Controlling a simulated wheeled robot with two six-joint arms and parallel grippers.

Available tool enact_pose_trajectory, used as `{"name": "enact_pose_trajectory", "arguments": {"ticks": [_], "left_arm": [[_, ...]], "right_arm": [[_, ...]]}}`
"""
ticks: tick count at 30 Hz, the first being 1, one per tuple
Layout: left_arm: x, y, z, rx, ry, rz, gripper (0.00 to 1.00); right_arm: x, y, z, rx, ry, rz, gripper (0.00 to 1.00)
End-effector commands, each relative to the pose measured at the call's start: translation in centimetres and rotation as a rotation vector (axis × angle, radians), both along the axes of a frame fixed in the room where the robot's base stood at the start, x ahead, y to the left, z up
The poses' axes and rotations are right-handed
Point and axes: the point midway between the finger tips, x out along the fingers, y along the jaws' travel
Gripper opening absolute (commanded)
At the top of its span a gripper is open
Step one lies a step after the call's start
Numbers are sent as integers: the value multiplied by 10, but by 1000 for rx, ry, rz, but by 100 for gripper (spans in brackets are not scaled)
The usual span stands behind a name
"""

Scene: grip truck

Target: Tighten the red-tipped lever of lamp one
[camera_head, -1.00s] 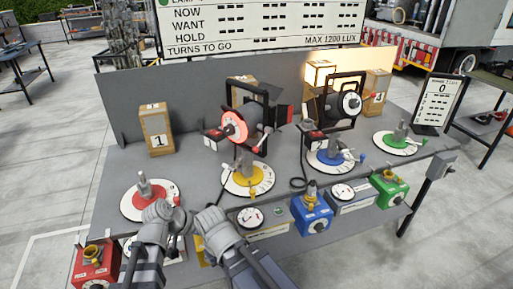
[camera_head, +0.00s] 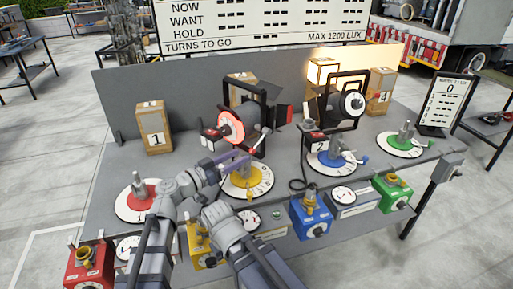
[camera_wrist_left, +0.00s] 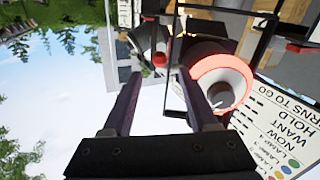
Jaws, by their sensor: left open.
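Lamp one (camera_head: 240,124), black with an orange-red front ring, stands on the bench in the head view. Its ring also shows in the left wrist view (camera_wrist_left: 222,85). The lever's red tip (camera_wrist_left: 160,58) appears in the gap between my left fingers, towards their far ends; contact cannot be told. My left gripper (camera_head: 240,160) is open, its purple fingers below the lamp and by the yellow dial.
The yellow dial (camera_head: 262,186) with its grey post is just below the left fingers. The red dial (camera_head: 128,208) lies to the left. A second black lamp (camera_head: 349,104) and the blue dial (camera_head: 318,160) stand to the right. A grey panel (camera_head: 190,92) backs the bench.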

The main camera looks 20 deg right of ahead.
Motion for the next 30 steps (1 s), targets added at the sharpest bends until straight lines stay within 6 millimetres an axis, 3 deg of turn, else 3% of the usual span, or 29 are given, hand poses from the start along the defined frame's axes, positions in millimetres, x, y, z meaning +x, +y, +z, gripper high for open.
{"name": "enact_pose_trajectory", "arguments": {"ticks": [16,29,30], "left_arm": [[31,-62,0,2,2,-3,59],[34,-70,0,2,2,-1,59],[34,-70,0,2,2,-1,56]], "right_arm": [[0,0,0,0,0,0,0],[0,0,0,0,0,0,0],[0,0,0,0,0,0,0]]}}
